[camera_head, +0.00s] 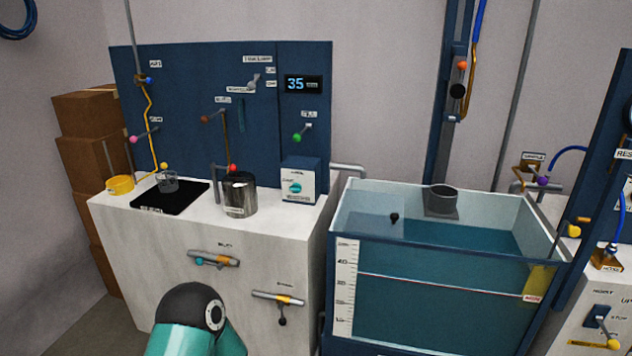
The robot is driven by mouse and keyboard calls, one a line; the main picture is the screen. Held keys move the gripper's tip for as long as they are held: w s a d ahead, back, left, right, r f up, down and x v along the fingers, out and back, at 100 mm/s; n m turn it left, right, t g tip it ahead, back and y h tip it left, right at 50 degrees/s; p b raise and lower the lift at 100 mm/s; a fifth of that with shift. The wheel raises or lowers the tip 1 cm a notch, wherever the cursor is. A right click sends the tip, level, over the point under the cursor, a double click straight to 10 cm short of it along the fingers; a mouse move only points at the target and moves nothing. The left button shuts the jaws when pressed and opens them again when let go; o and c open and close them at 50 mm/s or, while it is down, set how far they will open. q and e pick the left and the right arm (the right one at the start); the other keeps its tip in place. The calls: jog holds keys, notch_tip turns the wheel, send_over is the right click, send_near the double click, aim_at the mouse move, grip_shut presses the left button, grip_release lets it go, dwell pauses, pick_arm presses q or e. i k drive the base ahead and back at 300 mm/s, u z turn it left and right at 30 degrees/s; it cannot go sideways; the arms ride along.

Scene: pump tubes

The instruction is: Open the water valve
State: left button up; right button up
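Several small valves and levers are in view, and most labels are too small to read, so I cannot tell which is the water valve. On the bench front are a valve with a teal knob (199,261) and a valve with a black knob (282,321). On the blue panel are a lever with a green ball (297,138) and one with a pink ball (134,140). A pipe valve with a purple knob (544,181) is at the right. Neither gripper is in view; only a teal and black arm link of mine shows at the bottom.
A glass tank (440,310) of water stands right of the white bench (150,260). The bench top holds a metal pot (240,195), a yellow cup (120,185), a black plate (150,200) and a small control box (300,180). Boxes (88,140) are stacked at left.

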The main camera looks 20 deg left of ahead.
aim_at(295, 188)
jog(key=u, duration=0.2)
jog(key=i, duration=0.95)
jog(key=u, duration=0.9)
jog(key=i, duration=0.3)
jog(key=u, duration=0.2)
jog(key=k, duration=0.8)
jog(key=u, duration=0.2)
jog(key=i, duration=0.65)
jog(key=z, duration=0.05)
